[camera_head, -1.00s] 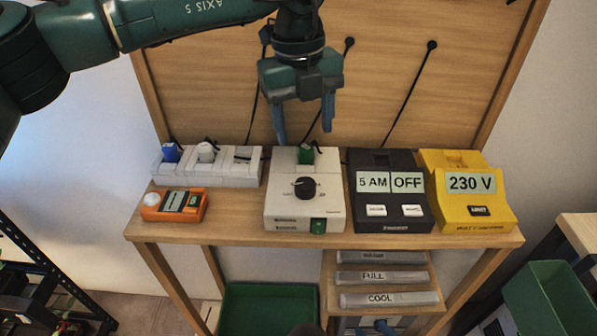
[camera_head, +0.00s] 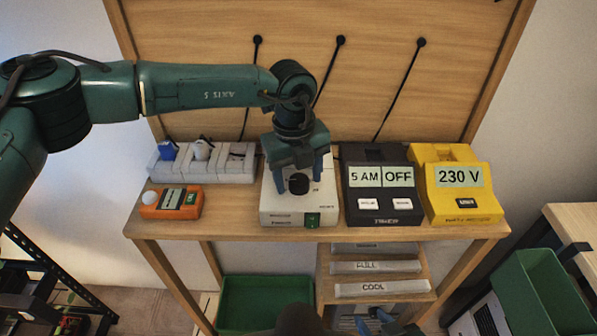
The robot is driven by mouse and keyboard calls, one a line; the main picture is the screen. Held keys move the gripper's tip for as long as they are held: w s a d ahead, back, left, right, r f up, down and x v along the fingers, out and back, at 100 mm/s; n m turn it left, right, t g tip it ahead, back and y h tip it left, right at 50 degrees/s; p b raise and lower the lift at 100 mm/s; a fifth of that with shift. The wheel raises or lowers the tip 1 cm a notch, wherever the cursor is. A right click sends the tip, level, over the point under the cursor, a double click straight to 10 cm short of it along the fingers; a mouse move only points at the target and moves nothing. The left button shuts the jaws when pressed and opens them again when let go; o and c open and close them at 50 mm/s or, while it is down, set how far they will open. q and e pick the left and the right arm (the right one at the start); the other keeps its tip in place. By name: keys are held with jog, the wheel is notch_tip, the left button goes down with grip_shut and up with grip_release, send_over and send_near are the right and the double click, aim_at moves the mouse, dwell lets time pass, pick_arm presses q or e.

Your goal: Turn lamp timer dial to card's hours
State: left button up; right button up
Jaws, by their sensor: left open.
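My left gripper (camera_head: 298,172) is over the timer, pointing down. Its blue fingers are apart at the two sides of the dial, with the dial showing between and below them. I cannot tell whether they touch it. The gripper hides the timer's upper part. The dial's marks are too small to read. No card with hours is readable. My right gripper is not in view.
A white power strip (camera_head: 236,169) and an orange device (camera_head: 151,211) stand left of the timer. A black timer box (camera_head: 384,219) reading "5 AM" and "OFF" and a yellow "230 V" box (camera_head: 470,215) stand right. Labelled grey trays (camera_head: 376,267) and a green bin (camera_head: 262,283) are below.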

pick_arm(q)
jog(key=shift+c, duration=0.4)
jog(key=c, duration=0.9)
pick_arm(e)
jog(key=shift+s+f, duration=0.1)
jog(key=shift+s, duration=0.2)
